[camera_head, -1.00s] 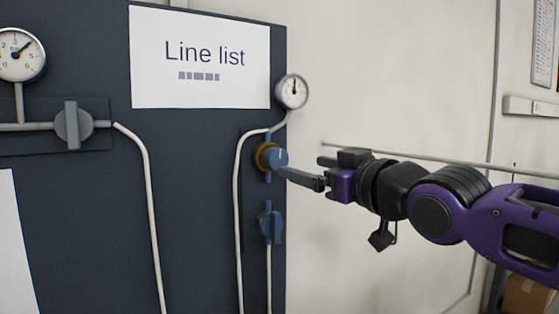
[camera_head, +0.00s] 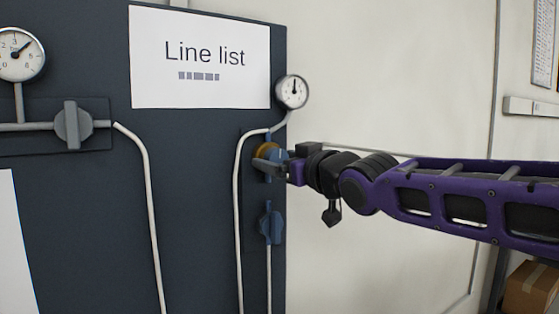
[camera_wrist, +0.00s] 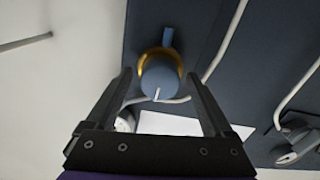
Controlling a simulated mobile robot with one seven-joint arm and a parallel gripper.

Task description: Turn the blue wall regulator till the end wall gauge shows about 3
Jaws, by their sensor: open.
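The blue regulator knob (camera_wrist: 160,78) with a brass-coloured collar sits between my open fingers in the wrist view, and a white mark shows on its face. In the head view the regulator (camera_head: 268,151) is partly hidden by my gripper (camera_head: 272,165), which is at it from the right. In the wrist view my gripper (camera_wrist: 161,88) has a finger on each side of the knob, with gaps visible. The small round end wall gauge (camera_head: 292,91) is above the regulator, its needle pointing about straight up; its numbers are too small to read.
A blue valve handle (camera_head: 270,226) is below the regulator on the same dark panel (camera_head: 195,190). White pipes (camera_head: 238,210) run beside them. A larger gauge (camera_head: 20,54) and a grey valve handle (camera_head: 73,125) are at left. Right of the panel is pale wall.

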